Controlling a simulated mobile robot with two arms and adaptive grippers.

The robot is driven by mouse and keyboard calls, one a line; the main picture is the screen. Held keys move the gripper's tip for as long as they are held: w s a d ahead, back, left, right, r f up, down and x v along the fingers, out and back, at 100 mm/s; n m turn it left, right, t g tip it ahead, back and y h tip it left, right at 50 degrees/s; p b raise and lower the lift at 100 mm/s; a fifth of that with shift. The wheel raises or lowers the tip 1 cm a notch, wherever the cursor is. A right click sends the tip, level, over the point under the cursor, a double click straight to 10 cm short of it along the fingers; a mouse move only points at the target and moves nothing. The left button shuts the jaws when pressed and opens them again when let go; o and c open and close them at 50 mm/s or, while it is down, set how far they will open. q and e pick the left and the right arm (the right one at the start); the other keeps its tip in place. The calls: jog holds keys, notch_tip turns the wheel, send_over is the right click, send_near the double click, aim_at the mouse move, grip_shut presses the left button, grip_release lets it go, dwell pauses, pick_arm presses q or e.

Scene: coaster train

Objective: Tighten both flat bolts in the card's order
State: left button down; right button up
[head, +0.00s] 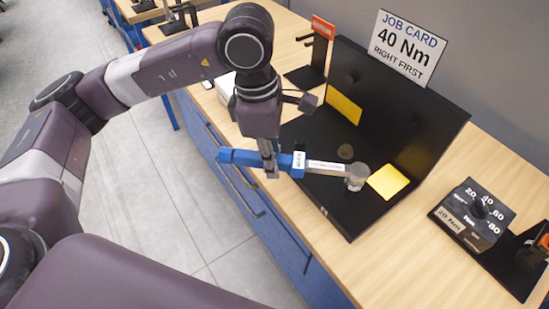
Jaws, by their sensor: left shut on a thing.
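The job card (411,48) reads "40 Nm RIGHT FIRST". My left gripper (269,172) is shut on a blue-handled torque wrench (240,157). The wrench lies roughly level, its silver shaft pointing right. Its grey round head (356,177) is over the flat part of a black L-shaped fixture (345,215), beside a yellow patch. I cannot tell whether the head sits on a bolt; whatever is beneath it is hidden. A dull round bolt-like piece (345,152) shows on the flat part, up and left of the head. My right gripper is not in view.
A dial box (478,213) marked 20, 40, 60, 80 with a "20 Nm" label stands at right. An orange-topped black stand (317,55) is behind the fixture. The fixture's upright wall (400,100) rises behind the wrench head. Bare wooden bench (400,260) lies in front.

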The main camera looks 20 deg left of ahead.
pick_arm(q)
jog(key=shift+w+d+r+n, duration=0.1)
jog(key=shift+d+r+n, duration=0.1)
jog(key=shift+r+n, duration=0.4)
jog(key=shift+f+b, duration=0.85)
jog(key=shift+f, duration=1.05)
jog(key=shift+f+b, duration=0.15)
jog(key=shift+b, duration=0.45)
jog(key=shift+a+f+b, duration=0.1)
jog(key=shift+f+b, duration=0.05)
jog(key=shift+b, duration=0.3)
jog(key=shift+f, duration=0.2)
